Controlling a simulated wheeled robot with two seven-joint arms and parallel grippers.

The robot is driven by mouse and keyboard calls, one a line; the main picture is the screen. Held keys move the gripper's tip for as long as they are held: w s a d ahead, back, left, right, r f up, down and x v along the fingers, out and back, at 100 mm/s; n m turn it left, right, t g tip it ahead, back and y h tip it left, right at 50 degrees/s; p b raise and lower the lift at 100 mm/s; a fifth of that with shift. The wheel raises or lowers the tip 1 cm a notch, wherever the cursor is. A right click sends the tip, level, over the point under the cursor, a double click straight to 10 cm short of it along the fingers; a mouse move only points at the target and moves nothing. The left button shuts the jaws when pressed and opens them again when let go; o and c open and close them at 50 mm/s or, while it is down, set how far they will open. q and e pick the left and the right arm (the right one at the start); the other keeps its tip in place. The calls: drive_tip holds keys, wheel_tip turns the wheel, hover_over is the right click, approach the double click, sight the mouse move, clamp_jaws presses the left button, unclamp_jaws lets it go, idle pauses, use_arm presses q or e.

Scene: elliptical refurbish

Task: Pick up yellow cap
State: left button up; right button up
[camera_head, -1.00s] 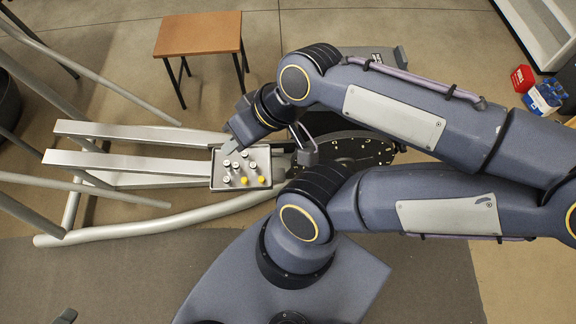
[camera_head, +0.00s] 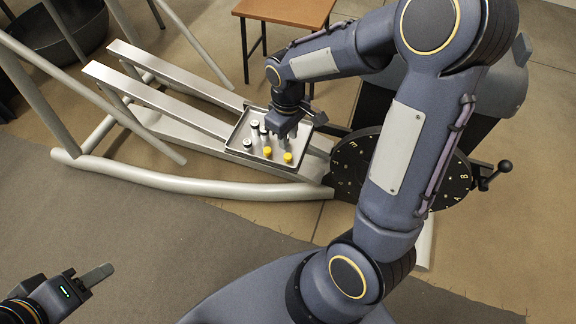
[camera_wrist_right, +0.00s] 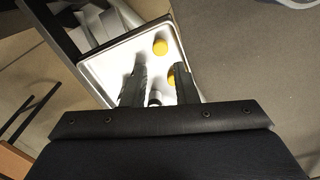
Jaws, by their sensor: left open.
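Two yellow caps, the left one (camera_head: 267,152) and the right one (camera_head: 288,157), stand near the front edge of a shallow metal tray (camera_head: 302,172). The right wrist view shows one yellow cap (camera_wrist_right: 160,47) ahead of the fingers and another (camera_wrist_right: 171,76) partly hidden by the right-hand finger. My right gripper (camera_head: 280,138) points down over the tray, just behind the caps. Its fingers (camera_wrist_right: 158,88) are apart, with a small grey-and-white piece (camera_wrist_right: 155,97) showing between them. My left gripper (camera_head: 88,282) is open at the lower left, far from the tray.
Several white-topped pieces (camera_head: 247,143) stand in the tray's left part. The tray rests on a metal frame with long rails (camera_head: 170,105). A dark round dial plate (camera_head: 350,160) is right of the tray. A wooden table (camera_head: 285,10) stands behind. The floor in front is clear.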

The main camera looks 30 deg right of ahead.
sight(287, 155)
wheel_tip(287, 155, down, 2)
drive_tip(key=shift+f+b, duration=0.1)
drive_tip(key=shift+b, duration=0.2)
wheel_tip(287, 155, down, 5)
drive_tip(key=b, duration=0.2)
drive_tip(key=shift+w+f+b, duration=0.1)
drive_tip(key=shift+f+b, duration=0.05)
drive_tip(key=shift+b, duration=0.25)
clamp_jaws()
